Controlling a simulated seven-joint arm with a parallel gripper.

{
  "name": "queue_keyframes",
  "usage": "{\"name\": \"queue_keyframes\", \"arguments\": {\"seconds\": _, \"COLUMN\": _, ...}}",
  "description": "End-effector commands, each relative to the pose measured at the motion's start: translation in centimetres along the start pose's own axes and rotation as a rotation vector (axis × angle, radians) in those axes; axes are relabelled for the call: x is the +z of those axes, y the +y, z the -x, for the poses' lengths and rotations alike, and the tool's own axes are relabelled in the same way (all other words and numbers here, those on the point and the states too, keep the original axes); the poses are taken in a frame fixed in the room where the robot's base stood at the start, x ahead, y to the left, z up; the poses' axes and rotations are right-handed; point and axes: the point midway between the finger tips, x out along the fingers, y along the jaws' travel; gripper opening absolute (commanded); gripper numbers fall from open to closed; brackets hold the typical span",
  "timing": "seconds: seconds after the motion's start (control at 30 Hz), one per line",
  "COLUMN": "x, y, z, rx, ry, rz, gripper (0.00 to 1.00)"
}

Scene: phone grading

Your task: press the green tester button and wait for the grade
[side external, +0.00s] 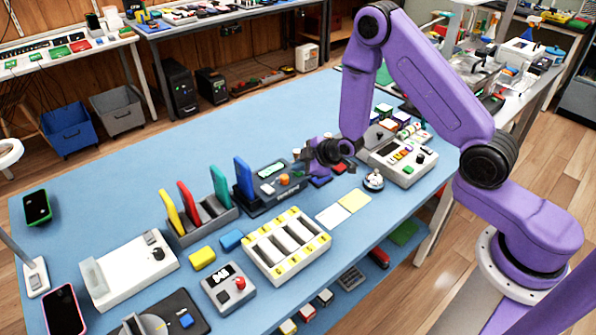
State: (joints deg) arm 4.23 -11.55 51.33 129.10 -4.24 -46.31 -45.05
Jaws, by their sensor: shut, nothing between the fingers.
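My gripper (301,160) is shut and empty. It hangs low over the blue table, at the right end of a dark device (272,170) with a small display panel. An orange button or knob (284,180) shows on this device, just left of and below my fingertips. A blue phone-like slab (243,178) stands upright at its left end. I cannot clearly make out a green button there; part of that area is close to or behind my fingers. Whether my fingertips touch the device cannot be told. No grade can be read on the display.
A rack (204,232) holds yellow, red and teal slabs left of the device. A white instrument (413,172) is at right.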

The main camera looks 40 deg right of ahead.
Motion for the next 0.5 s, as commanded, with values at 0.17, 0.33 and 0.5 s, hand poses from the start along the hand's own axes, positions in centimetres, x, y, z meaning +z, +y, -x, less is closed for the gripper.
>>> {"name": "queue_keyframes", "arguments": {"seconds": 0.17, "x": 0.08, "y": -0.06, "z": -0.03, "rx": -0.001, "ry": -0.002, "rz": 0.0, "gripper": 0.0}}
{"name": "queue_keyframes", "arguments": {"seconds": 0.33, "x": 0.06, "y": -0.03, "z": 0.01, "rx": -0.002, "ry": -0.002, "rz": 0.0, "gripper": 0.0}}
{"name": "queue_keyframes", "arguments": {"seconds": 0.5, "x": -0.22, "y": 0.26, "z": 0.38, "rx": -0.001, "ry": -0.001, "rz": -0.001, "gripper": 0.0}}
